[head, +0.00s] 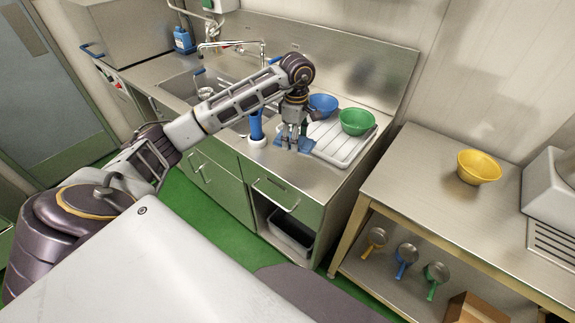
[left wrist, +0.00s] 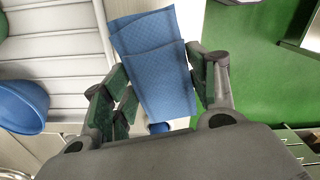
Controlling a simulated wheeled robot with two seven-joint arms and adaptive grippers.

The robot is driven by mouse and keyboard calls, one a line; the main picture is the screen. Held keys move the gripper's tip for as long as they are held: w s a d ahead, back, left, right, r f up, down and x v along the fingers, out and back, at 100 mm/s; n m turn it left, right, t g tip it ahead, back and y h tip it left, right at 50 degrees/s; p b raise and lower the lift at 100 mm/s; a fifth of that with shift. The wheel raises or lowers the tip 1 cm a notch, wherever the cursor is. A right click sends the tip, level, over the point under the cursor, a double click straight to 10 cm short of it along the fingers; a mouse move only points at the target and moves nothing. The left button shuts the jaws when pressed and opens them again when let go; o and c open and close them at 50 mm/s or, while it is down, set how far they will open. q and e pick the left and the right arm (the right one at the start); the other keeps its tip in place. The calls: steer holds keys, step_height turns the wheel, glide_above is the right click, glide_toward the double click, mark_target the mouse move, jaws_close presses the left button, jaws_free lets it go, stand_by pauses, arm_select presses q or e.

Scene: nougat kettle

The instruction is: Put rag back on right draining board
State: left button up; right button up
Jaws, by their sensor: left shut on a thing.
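The blue rag (left wrist: 155,70) is between the fingers of my left gripper (left wrist: 155,92) in the left wrist view. My left gripper (head: 292,143) is shut on it, and the rag spreads flat past the fingertips. In the head view the rag (head: 306,145) shows beside the fingers, at the front left corner of the white ribbed draining board (head: 343,147). The board also shows at the left of the left wrist view (left wrist: 55,68). I cannot tell whether the rag touches the counter or board. My right gripper is not in view.
A green bowl (head: 357,121) and a blue bowl (head: 323,104) are on the draining board. A blue-handled thing with a white base (head: 256,130) stands left of my gripper. The sink (head: 200,84) and tap are further left. A yellow bowl (head: 479,167) is on the right-hand table.

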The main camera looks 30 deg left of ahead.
arm_select(q)
steer(key=shift+s+a+n, duration=0.1)
steer(key=shift+a+n, duration=0.05)
steer(key=shift+n, duration=0.55)
steer(key=shift+f, duration=0.15)
glide_above(293, 166)
steer(key=shift+f+p, duration=0.45)
steer(key=shift+f, duration=2.55)
steer(key=shift+f+p, duration=0.3)
steer(key=shift+f, duration=1.55)
steer(key=shift+f, duration=0.2)
